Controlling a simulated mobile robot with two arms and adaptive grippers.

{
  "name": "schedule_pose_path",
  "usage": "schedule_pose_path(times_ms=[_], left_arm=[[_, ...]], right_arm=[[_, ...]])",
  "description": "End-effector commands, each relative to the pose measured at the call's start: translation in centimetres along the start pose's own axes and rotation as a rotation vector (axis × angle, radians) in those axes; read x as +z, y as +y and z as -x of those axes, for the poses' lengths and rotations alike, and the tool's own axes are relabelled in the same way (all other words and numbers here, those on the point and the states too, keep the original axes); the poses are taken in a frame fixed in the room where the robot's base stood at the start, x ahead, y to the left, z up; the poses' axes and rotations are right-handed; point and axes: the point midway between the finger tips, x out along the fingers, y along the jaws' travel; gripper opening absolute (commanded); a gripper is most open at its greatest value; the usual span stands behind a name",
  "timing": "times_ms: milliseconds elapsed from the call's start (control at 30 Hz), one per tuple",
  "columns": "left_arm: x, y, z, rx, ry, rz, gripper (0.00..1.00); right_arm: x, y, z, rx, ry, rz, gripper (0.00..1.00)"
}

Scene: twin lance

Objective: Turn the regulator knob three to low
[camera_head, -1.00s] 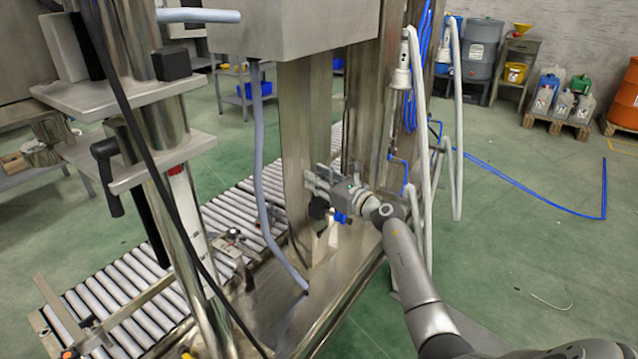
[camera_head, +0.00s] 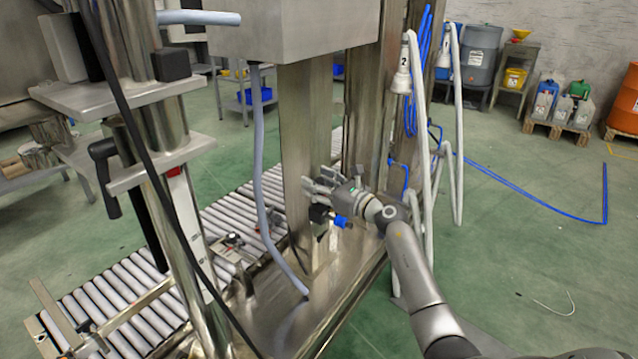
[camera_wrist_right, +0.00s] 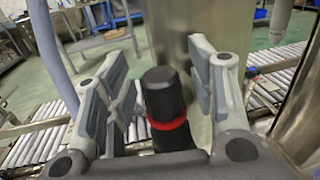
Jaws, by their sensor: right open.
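A black knob with a red ring (camera_wrist_right: 168,105) stands between the fingers of my right gripper (camera_wrist_right: 165,62) in the right wrist view. The fingers are open, one on each side of it, with gaps visible. No number or setting mark on it is readable. In the head view my right gripper (camera_head: 318,187) is beside the steel post, its fingers pointing left. A small black part (camera_head: 319,214) with a blue part (camera_head: 341,221) shows just below it. The knob itself cannot be made out there. My left gripper is not in view.
The steel post (camera_head: 305,130) stands close behind the gripper. A grey hose (camera_head: 262,190) hangs left of it, in front of a roller conveyor (camera_head: 235,215). White pipes (camera_head: 420,150) and blue hoses stand to the right. Open green floor (camera_head: 530,240) lies at right.

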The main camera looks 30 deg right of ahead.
Motion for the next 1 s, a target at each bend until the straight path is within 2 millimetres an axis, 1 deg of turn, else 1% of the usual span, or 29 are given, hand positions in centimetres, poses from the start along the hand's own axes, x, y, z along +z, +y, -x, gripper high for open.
schedule_pose_path(times_ms=[167, 267, 333, 467, 600, 800, 900, 1000], left_arm=[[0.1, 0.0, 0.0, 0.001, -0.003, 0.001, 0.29], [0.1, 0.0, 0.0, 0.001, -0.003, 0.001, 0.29], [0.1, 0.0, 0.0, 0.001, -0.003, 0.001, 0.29], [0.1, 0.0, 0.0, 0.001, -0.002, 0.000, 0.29], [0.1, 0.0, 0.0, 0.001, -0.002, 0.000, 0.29], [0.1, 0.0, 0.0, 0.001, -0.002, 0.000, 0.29], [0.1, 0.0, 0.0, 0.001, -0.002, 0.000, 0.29], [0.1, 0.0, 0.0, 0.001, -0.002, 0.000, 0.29]], right_arm=[[-0.1, 0.0, 0.1, 0.000, 0.001, -0.001, 0.51], [-0.1, 0.0, 0.6, 0.000, 0.001, 0.000, 0.51], [-0.2, -0.1, 1.4, -0.001, 0.002, 0.002, 0.51], [-0.2, 0.0, 3.3, 0.001, 0.004, 0.003, 0.51], [-0.2, 0.0, 5.9, 0.000, 0.004, 0.003, 0.51], [-0.1, 0.0, 9.2, 0.001, 0.003, 0.001, 0.51], [-0.2, 0.0, 10.4, 0.000, 0.003, -0.001, 0.51], [-0.1, 0.0, 11.3, 0.000, 0.002, 0.000, 0.51]])
